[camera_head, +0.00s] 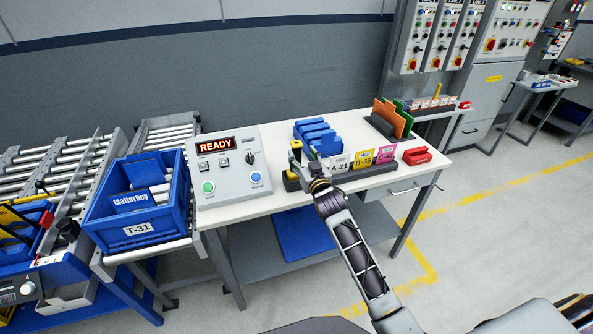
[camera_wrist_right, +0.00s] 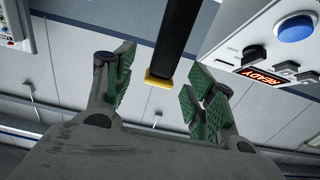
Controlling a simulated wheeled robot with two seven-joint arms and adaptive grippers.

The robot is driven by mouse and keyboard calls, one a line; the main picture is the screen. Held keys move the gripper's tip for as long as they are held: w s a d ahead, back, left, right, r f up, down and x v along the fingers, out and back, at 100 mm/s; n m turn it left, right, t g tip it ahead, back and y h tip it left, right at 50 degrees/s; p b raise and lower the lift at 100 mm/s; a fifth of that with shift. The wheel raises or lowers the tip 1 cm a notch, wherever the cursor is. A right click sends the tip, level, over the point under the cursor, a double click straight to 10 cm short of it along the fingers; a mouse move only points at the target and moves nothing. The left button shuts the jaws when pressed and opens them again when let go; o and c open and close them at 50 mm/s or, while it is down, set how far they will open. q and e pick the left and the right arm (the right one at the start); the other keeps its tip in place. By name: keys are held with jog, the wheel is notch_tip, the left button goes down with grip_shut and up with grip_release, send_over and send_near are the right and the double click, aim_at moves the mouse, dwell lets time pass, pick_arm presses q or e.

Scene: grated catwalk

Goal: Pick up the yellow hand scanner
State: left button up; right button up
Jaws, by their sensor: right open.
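The yellow hand scanner (camera_head: 291,177) is at the near edge of the white table, mostly hidden by my right gripper (camera_head: 299,164); only small yellow and dark parts show. In the right wrist view, a dark upright shaft with a yellow end (camera_wrist_right: 160,78), apparently the scanner's handle, shows in the gap between the green-padded fingers of my right gripper (camera_wrist_right: 160,70). The fingers are open, with one on either side of it. I cannot tell whether either touches it. My left gripper is not in view.
A control box reading READY (camera_head: 230,165) stands left of the gripper. A card rack (camera_head: 367,172), blue bins (camera_head: 318,137) and a red tray (camera_head: 417,156) stand to the right. A blue tote (camera_head: 137,202) sits on rollers at the left.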

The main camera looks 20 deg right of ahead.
aim_at(298, 151)
jog(key=shift+w, duration=0.1)
jog(key=shift+w+a+r+p, duration=0.15)
jog(key=shift+w+p, duration=0.05)
jog(key=shift+w, duration=0.55)
jog(key=shift+w+a+r+p, duration=0.1)
jog(key=shift+w+a+p, duration=0.05)
jog(key=shift+w, duration=0.55)
jog(key=shift+w+f, duration=0.1)
jog(key=shift+w, duration=0.95)
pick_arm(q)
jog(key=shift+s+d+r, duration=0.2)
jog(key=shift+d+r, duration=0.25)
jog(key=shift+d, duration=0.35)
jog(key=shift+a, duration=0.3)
